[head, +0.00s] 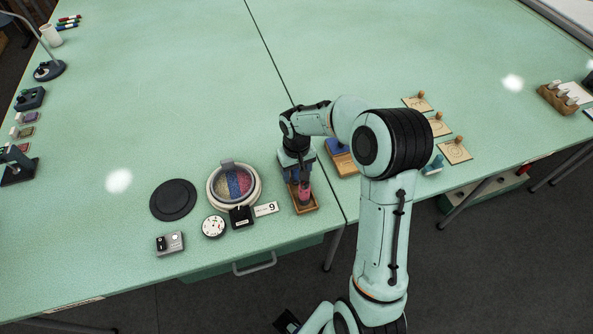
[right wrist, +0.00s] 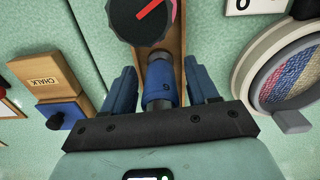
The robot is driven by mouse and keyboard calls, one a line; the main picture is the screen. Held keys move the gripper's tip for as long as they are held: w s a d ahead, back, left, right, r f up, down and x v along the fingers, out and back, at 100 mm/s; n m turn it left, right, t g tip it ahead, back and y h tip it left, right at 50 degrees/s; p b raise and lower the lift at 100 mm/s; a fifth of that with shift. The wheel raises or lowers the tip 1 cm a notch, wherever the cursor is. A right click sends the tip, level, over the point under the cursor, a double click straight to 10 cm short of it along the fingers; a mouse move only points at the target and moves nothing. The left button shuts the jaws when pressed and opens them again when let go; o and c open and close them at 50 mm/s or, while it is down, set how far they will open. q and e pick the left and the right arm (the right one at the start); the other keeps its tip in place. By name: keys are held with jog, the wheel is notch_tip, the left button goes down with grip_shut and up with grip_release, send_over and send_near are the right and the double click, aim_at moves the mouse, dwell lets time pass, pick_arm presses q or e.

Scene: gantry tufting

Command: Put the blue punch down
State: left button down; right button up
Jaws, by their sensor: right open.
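The blue punch (right wrist: 159,84) shows in the right wrist view as a blue body with a dark shaft, over the wooden tray (right wrist: 176,45). My right gripper (right wrist: 160,88) is open, with one blue-grey finger on each side of the punch and a gap at both sides. In the head view my right gripper (head: 300,172) points down over the wooden tray (head: 307,210), and hides most of the blue punch. A pink punch (head: 305,191) stands at the tray's near end. I cannot tell whether the blue punch's foot touches the tray.
A round dish with coloured sections (head: 232,186), a black disc (head: 173,200), a dial (head: 213,226) and a number 9 card (head: 266,209) lie left of the tray. A chalk block (right wrist: 36,72) and blue pad (right wrist: 62,112) sit on its other side.

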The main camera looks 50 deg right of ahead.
jog(key=shift+r, duration=0.3)
notch_tip(320, 180, up, 11)
jog(key=shift+f+p, duration=0.2)
jog(key=shift+p, duration=0.4)
jog(key=shift+r, duration=0.6)
